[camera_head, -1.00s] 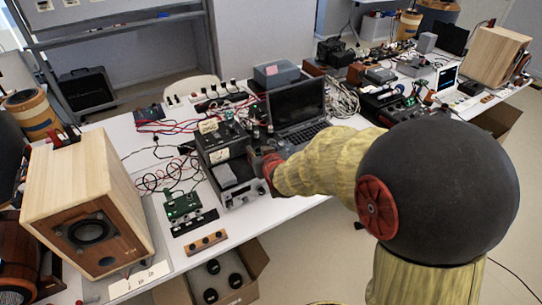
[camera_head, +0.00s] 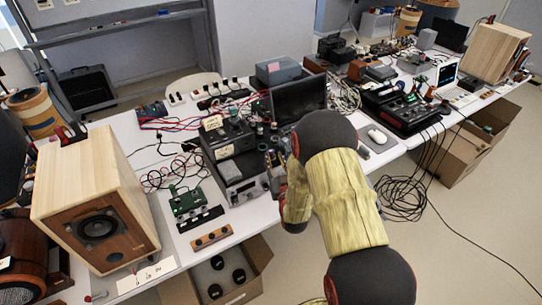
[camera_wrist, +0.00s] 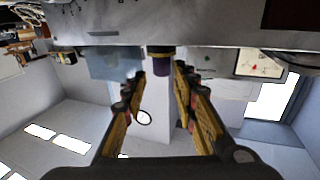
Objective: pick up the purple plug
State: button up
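The purple plug (camera_wrist: 160,68) is a short dark purple cylinder with a yellow band. In the wrist view, which looks upside down, it hangs from a pale edge at the top centre. My gripper (camera_wrist: 160,77) is open, one finger on each side of the plug in that picture. A gap shows between the plug and each finger; how deep it sits between them I cannot tell. In the head view my gripper (camera_head: 276,170) is beside the stacked instruments at the table's front, partly behind my arm. I cannot make out the plug there.
Stacked instruments (camera_head: 228,150), a laptop (camera_head: 297,100) and a green circuit board (camera_head: 187,202) crowd the white table. A wooden speaker (camera_head: 95,205) stands at left. A cardboard box (camera_head: 258,255) is below the front edge. Cables (camera_head: 405,195) hang at right.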

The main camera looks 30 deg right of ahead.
aim_at(272, 154)
jog(key=b+x, duration=0.1)
jog(key=x, duration=0.3)
jog(key=shift+w+a+f, duration=0.15)
jog(key=shift+w, duration=0.35)
jog(key=shift+c, duration=0.3)
grip_shut()
